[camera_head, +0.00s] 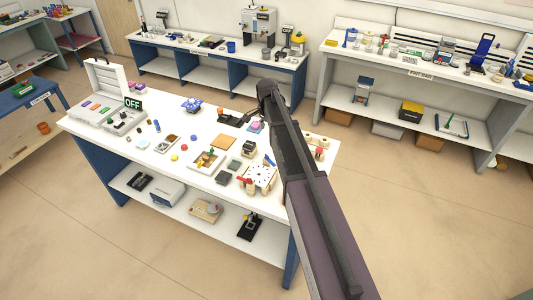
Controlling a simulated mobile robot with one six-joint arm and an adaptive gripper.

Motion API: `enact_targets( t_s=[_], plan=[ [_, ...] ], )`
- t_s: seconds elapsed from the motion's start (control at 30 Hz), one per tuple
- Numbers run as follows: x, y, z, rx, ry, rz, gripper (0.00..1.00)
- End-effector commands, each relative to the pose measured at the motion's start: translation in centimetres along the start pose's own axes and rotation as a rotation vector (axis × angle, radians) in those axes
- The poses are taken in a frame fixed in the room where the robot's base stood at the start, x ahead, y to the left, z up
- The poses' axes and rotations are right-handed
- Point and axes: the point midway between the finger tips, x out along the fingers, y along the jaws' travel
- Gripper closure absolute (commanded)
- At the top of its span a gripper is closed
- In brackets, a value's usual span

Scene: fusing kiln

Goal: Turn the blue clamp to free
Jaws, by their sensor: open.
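A small blue lever (268,160), which looks like the blue clamp, stands at the right rear edge of a pale wooden fixture (259,178) on the white table, close beside my arm. The fixture has a light top with dark dots around it, and a red clamp (243,181) at its left. The blue lever is too small to tell its exact setting. My gripper (229,119) is small and dark over the back of the table, behind and left of the fixture. It is open, apart from the blue clamp, and no held object shows.
A red-and-wood piece (319,152) lies right of my arm. Clear tabletop shows left of centre.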

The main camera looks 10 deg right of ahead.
Motion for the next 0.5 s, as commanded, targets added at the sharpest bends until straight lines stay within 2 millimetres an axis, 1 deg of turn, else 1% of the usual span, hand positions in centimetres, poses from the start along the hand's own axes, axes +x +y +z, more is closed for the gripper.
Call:
enact_targets(
  t_s=[0.27,0.5],
  plan=[
    [0.5,0.0,-0.1,0.0,0.0,0.0,0.31],
    [1.9,0.1,-0.1,0.0,0.0,0.0,0.31]
  ],
)
